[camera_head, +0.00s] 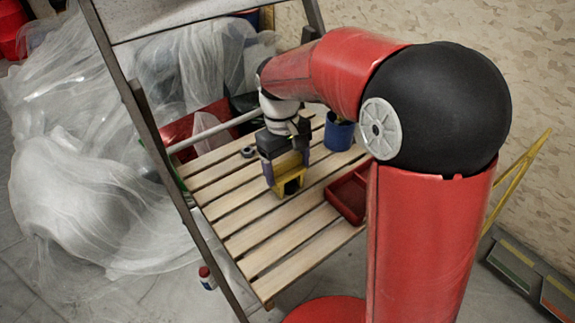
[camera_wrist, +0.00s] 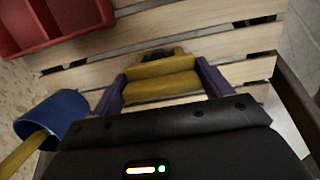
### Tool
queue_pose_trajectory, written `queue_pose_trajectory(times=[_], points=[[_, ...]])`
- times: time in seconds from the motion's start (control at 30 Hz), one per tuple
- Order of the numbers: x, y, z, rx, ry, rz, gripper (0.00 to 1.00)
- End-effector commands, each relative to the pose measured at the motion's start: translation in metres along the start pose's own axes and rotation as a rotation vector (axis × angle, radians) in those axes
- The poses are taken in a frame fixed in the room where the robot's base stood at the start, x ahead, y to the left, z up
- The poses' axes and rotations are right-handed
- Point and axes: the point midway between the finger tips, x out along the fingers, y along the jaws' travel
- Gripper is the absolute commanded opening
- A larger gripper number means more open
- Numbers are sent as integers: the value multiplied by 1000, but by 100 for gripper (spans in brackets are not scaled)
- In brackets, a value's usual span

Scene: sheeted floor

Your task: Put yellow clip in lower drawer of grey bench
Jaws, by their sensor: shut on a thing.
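The yellow clip (camera_head: 290,165) is held between the purple fingers of my gripper (camera_head: 288,176), just above or on the slatted wooden surface (camera_head: 248,213); I cannot tell whether it touches the slats. In the wrist view the yellow clip (camera_wrist: 160,80) spans the space between both fingers of my gripper (camera_wrist: 162,88). A small dark piece shows just beyond it; I cannot tell whether it belongs to the clip. I do not make out a grey bench or its lower drawer in either view.
A blue cup (camera_head: 339,133) with a yellow item and a divided red tray (camera_head: 348,195) stand right of my gripper. A small dark ring (camera_head: 248,152) lies at left. A metal frame (camera_head: 150,130) and sheeting (camera_head: 95,190) stand left. The front slats are clear.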

Motion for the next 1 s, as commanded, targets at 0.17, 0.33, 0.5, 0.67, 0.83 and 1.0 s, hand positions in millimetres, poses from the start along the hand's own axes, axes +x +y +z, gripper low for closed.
queue_pose_trajectory(times=[0.17,0.33,0.5,0.67,0.83,1.0], points=[[-1,0,0,0,0,0,52],[3,0,0,0,0,0,81],[2,0,0,0,0,0,100],[2,0,0,0,0,0,100],[-7,0,0,0,1,0,100],[-38,0,0,1,3,1,100]])
